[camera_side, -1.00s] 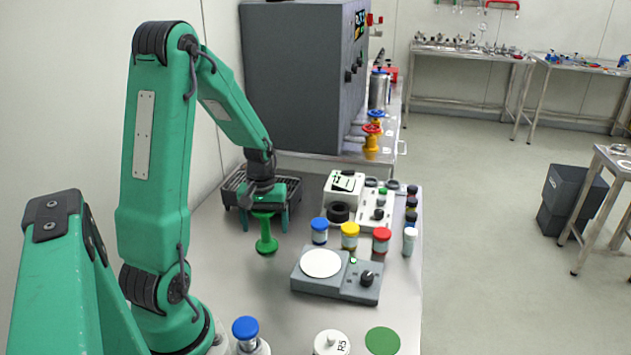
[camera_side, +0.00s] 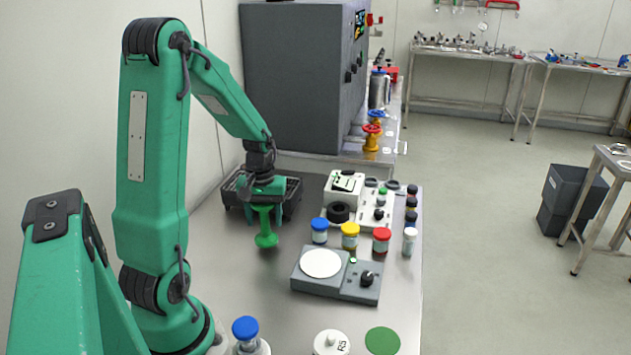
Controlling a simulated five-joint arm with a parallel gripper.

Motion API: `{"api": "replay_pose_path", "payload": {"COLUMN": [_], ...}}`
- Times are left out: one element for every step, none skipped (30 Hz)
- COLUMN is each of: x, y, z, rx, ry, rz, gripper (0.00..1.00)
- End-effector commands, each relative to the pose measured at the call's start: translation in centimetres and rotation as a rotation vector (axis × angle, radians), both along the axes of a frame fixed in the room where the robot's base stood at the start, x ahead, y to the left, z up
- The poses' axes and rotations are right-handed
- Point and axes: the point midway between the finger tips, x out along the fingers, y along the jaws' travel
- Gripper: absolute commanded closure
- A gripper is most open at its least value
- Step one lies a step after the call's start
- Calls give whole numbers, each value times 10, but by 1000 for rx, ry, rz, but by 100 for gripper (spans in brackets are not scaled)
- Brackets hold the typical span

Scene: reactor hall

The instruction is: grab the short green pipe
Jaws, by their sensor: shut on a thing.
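The short green pipe (camera_side: 265,236) is upright, with a wide flange at its lower end. My gripper (camera_side: 265,210) points down from above and is shut on the pipe's upper end. The jaws partly hide the top of the pipe. The lower flange is at or close to the steel table (camera_side: 235,290); I cannot tell whether it touches.
A dark rack (camera_side: 291,197) stands just behind my gripper. A grey stirrer plate (camera_side: 337,275) and jars with blue (camera_side: 319,224), yellow (camera_side: 350,229) and red (camera_side: 381,234) caps stand to the right. A blue-capped bottle (camera_side: 246,329) is in front. The table's left middle is clear.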

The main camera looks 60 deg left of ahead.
Motion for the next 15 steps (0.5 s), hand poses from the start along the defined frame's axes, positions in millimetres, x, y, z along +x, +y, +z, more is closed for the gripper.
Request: {"api": "replay_pose_path", "payload": {"x": [1, 1, 1, 1, 2, 3, 4, 4, 5, 7, 7, 8, 9, 10, 11], "y": [1, 1, 1, 1, -3, -11, -15, -20, -27, -32, -37, -45, -50, -55, -62], "z": [8, 12, 18, 22, 25, 28, 31, 34, 38, 41, 44, 48, 51, 54, 58], "rx": [5, 4, 5, 5, 4, 4, 3, 2, 4, 4, 4, 3, 3, 3, 3], "ry": [-5, -5, -5, -5, -5, -5, -4, -4, -5, -5, -5, -4, -6, -4, -4], "rz": [0, 0, 0, 0, -3, -5, -5, -6, -5, -7, -6, -7, -6, -7, -6], "gripper": [82, 82, 82, 82, 82, 82, 82, 82, 82, 82, 82, 82, 82, 82, 82]}}
